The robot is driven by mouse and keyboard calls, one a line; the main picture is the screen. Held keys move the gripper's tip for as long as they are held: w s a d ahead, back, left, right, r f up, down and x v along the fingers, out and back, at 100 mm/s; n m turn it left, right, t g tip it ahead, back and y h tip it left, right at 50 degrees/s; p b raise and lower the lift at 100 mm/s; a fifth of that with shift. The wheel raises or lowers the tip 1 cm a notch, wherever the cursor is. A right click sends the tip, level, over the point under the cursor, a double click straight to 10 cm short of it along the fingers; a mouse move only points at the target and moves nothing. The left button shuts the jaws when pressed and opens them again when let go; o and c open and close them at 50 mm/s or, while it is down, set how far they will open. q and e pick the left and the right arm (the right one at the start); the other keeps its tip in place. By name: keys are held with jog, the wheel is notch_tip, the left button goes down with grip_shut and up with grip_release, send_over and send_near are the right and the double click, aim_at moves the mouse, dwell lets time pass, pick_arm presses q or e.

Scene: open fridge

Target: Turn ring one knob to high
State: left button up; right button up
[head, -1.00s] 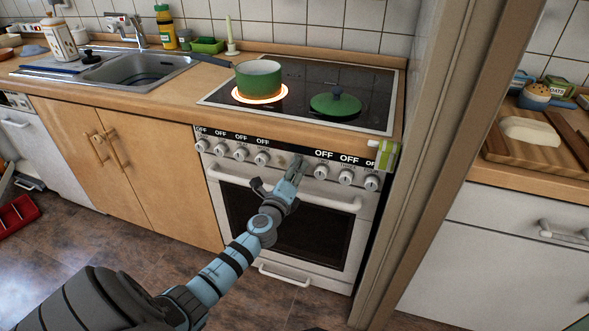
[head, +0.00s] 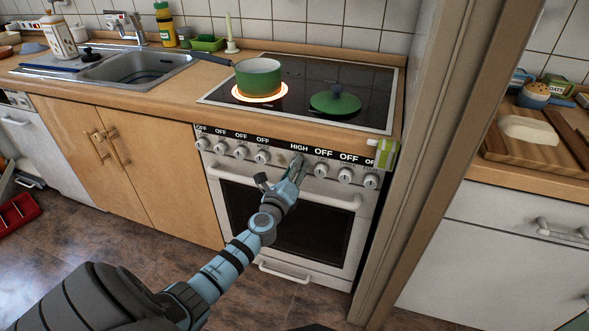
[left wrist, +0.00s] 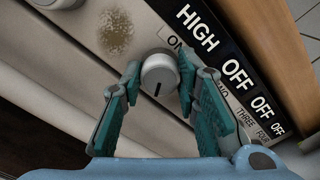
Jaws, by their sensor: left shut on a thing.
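The ring one knob (left wrist: 159,76) is a round white-grey dial with a dark pointer line, seen between my fingers in the left wrist view. The label above it reads HIGH (left wrist: 197,28), and that label also shows in the head view (head: 299,148). My left gripper (left wrist: 158,88) is shut on the knob, with one teal finger on each side of it. In the head view my left gripper (head: 297,166) is at the stove's front panel and hides most of that knob. My right gripper is not in view.
More knobs to the right (head: 346,175) and left (head: 240,152) read OFF. A green pot (head: 258,77) stands on a glowing ring. A green lid (head: 335,103) lies on the cooktop. The oven handle (head: 325,200) runs below the knobs. A green-striped cloth (head: 386,154) hangs at the right.

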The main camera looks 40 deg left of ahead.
pick_arm(q)
jog(key=o, duration=1.2)
jog(key=shift+c, duration=0.2)
jog(key=v, duration=1.2)
jog(key=shift+d, duration=0.1)
